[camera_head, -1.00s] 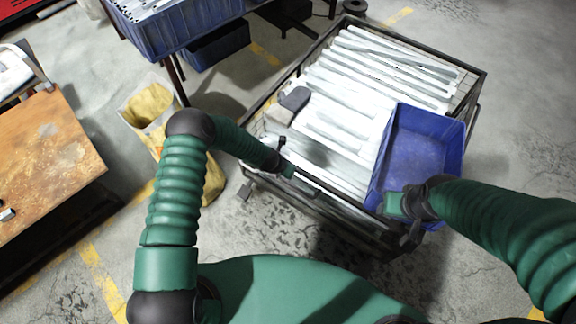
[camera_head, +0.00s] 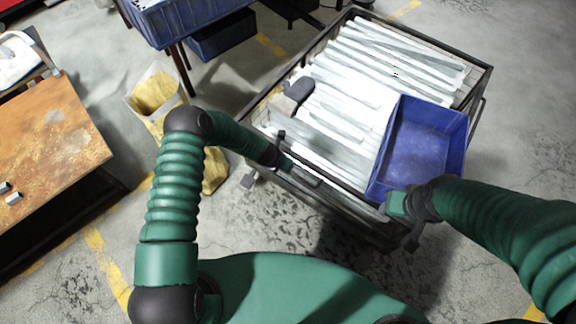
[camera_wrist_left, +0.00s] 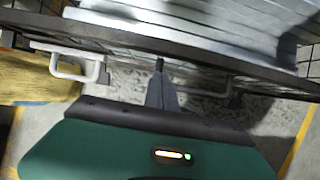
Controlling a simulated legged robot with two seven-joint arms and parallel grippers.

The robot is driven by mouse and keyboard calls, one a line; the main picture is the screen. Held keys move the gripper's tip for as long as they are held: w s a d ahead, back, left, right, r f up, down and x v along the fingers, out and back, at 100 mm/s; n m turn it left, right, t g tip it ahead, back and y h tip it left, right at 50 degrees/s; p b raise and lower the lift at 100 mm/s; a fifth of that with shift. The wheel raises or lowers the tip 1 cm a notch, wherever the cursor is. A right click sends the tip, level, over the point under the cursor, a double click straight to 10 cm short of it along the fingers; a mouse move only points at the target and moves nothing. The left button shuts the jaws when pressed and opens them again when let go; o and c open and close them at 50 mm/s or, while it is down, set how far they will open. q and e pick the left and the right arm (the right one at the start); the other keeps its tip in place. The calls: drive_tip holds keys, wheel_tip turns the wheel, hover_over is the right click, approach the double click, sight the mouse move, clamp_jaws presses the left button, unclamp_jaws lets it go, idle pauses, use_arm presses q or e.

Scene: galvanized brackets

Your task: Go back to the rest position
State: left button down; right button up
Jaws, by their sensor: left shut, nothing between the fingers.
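My left gripper (camera_head: 316,182) is at the near edge of the wire-sided crate (camera_head: 478,85), beside its near rim. In the left wrist view its fingers (camera_wrist_left: 160,75) are together with nothing between them, near the crate's dark rim. Long pale galvanized brackets (camera_head: 395,58) lie in the crate. A blue bin (camera_head: 425,150) sits over the crate's right side.
A wooden-topped table (camera_head: 45,135) stands at the left. A yellow-lined bin (camera_head: 153,92) is between it and the crate. Blue crates (camera_head: 225,36) stand at the back left. A dark object (camera_head: 299,90) lies on the brackets. Floor at the right is clear.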

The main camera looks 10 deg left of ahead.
use_arm(q)
wheel_tip(320, 180, up, 17)
drive_tip(key=m+p, duration=0.3)
drive_tip(key=m, duration=0.3)
drive_tip(key=s+a+r+m+g+y+p, duration=0.1)
drive_tip(key=s+a+r+m, duration=0.2)
drive_tip(key=s+r+m, duration=0.6)
drive_tip(key=s+a+r+m+g+y+p, duration=0.1)
drive_tip(key=s+a+r+m, duration=0.3)
drive_tip(key=s+r+m, duration=0.5)
drive_tip(key=s+m, duration=0.6)
drive_tip(key=m, duration=0.1)
drive_tip(key=shift+a+r, duration=0.25)
drive_tip(key=shift+r, duration=0.15)
use_arm(e)
drive_tip(key=v, duration=0.5)
drive_tip(key=shift+r, duration=0.4)
